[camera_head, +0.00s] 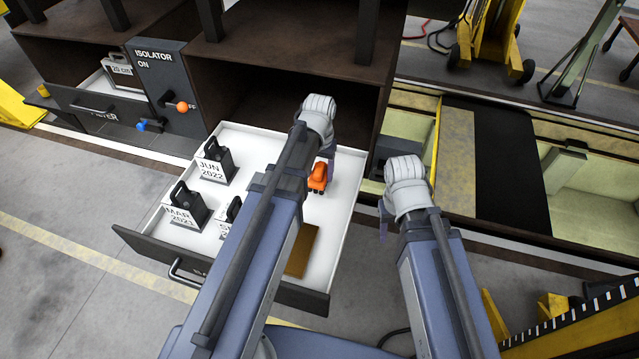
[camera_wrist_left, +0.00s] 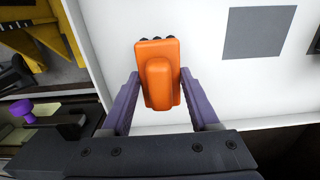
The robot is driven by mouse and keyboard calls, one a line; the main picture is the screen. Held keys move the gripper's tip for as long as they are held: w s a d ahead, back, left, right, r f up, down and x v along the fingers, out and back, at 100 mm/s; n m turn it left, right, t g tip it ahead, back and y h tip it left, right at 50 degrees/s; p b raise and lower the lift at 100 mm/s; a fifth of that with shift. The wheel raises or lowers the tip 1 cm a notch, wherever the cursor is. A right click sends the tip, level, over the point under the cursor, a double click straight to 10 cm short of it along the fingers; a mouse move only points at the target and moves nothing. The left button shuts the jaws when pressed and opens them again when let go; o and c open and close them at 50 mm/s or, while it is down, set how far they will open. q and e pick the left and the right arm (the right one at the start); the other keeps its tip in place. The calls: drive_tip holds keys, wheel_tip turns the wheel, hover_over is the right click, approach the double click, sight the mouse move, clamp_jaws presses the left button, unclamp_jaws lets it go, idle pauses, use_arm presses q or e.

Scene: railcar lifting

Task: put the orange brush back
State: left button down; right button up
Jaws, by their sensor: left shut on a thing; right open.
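The orange brush (camera_head: 318,178) is in or just above the right side of an open white drawer (camera_head: 262,138) in the head view. In the left wrist view the brush (camera_wrist_left: 158,75) sits between the two purple fingers of my left gripper (camera_wrist_left: 160,105), with dark bristle ends at its far edge. My left gripper is shut on the brush; its fingers (camera_head: 326,160) are partly hidden by the arm in the head view. I cannot tell whether the brush touches the drawer floor. My right gripper (camera_head: 384,220) is empty, right of the drawer.
Dark padlock-shaped blocks with date labels (camera_head: 214,162) stand in the drawer's left half. A brown flat piece (camera_head: 302,250) lies near its front. A grey square (camera_wrist_left: 258,33) marks the white surface. The isolator panel (camera_head: 165,85) is at left; an open pit (camera_head: 590,180) is at right.

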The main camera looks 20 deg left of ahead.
sight(319, 180)
use_arm(q)
drive_tip(key=shift+f+b, duration=1.95)
drive_tip(key=shift+r, duration=0.15)
drive_tip(key=shift+c, duration=0.6)
unclamp_jaws()
